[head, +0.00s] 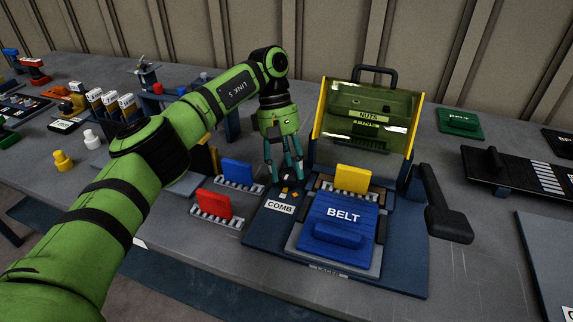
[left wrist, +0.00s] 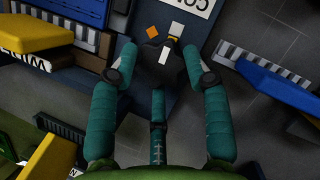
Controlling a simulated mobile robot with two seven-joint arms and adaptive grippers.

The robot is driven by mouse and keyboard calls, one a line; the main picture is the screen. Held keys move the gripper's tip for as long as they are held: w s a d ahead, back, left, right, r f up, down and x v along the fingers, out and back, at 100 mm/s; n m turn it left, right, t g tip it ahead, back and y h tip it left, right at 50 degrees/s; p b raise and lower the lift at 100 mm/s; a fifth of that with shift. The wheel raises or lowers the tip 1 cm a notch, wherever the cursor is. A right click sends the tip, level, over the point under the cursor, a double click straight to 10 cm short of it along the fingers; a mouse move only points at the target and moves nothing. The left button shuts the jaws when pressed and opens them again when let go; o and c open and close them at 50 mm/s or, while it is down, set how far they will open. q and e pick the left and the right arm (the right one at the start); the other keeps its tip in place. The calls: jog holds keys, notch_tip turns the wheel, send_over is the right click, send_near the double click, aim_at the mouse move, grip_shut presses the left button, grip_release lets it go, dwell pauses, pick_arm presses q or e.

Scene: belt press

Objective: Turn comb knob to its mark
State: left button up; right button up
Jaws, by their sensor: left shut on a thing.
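My left gripper (head: 285,182) reaches down over the plate with the COMB label (head: 281,208). In the left wrist view its teal fingers (left wrist: 160,64) are closed around the dark comb knob (left wrist: 149,55), with a fingertip at each side. A white stripe on the knob shows between the fingertips. Beyond the knob are a white mark (left wrist: 176,28), with a small yellow bit below it, and an orange square (left wrist: 152,31) to its left. Which of these is the target mark I cannot tell. In the head view the fingers mostly hide the knob. My right gripper is out of view.
The blue BELT block (head: 335,232) and a yellow block (head: 352,179) sit right of the knob, before the raised yellow-framed clear guard (head: 366,122). A red block (head: 213,204) and a blue block (head: 238,172) stand left. A dark handle (head: 444,205) sticks out right.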

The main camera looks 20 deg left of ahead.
aim_at(287, 171)
pick_arm(q)
jog(key=shift+s, duration=0.1)
dwell(0.3)
jog(key=o, duration=1.1)
jog(key=shift+s+d, duration=0.1)
jog(key=shift+r, duration=0.25)
notch_tip(287, 171, up, 10)
jog(key=shift+f, duration=0.2)
